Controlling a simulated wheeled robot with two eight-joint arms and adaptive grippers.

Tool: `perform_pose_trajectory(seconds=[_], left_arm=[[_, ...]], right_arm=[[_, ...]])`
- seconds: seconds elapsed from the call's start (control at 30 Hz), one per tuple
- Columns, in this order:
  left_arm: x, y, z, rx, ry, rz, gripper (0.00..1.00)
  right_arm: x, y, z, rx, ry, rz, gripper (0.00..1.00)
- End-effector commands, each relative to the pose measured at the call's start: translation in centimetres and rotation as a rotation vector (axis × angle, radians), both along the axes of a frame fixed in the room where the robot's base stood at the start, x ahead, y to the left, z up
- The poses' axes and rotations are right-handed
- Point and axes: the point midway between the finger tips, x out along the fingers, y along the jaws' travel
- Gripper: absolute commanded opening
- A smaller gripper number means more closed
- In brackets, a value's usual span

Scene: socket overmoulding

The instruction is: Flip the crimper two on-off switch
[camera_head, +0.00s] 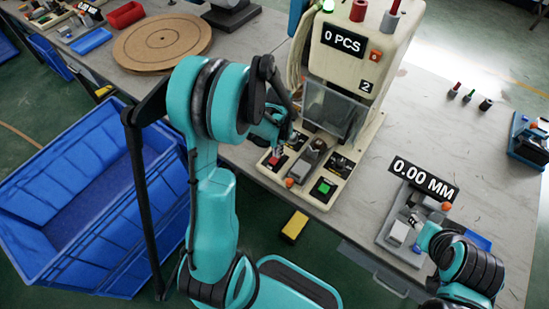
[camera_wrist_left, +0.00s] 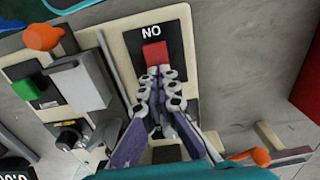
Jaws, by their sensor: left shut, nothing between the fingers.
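Crimper two (camera_head: 392,45), a cream machine marked "2" and "0 PCS", stands on the bench at the centre. Its red on-off switch (camera_wrist_left: 154,52) sits on a black plate, lettering upside down in the left wrist view; it also shows small in the head view (camera_head: 275,161). My left gripper (camera_wrist_left: 160,74) is shut and empty, its fingertips at the near edge of the red switch. Whether they touch it, I cannot tell. In the head view my left arm partly hides this gripper. My right gripper (camera_head: 420,232) is by the measuring device; its fingers are too small to read.
A green button (camera_head: 323,187) and orange-tipped levers are on the crimper's base near the switch. The measuring device (camera_head: 398,232) stands to the right under a "0.00 MM" label. A round wooden board (camera_head: 160,40) lies at the back left; a blue bin (camera_head: 75,205) is below left.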

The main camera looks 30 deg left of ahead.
Motion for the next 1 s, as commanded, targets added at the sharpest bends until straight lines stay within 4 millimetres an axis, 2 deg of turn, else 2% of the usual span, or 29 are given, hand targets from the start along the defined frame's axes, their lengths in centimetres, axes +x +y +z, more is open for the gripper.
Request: perform_pose_trajectory(seconds=[0.37, 1.0], left_arm=[[0.0, 0.0, 0.0, 0.000, 0.000, 0.000, 0.00], [0.0, 0.0, 5.4, 0.000, 0.000, 0.000, 0.00]], right_arm=[[0.0, 0.0, 0.0, 0.000, 0.000, 0.000, 0.40], [0.0, 0.0, 3.8, 0.000, 0.000, 0.000, 0.40]])
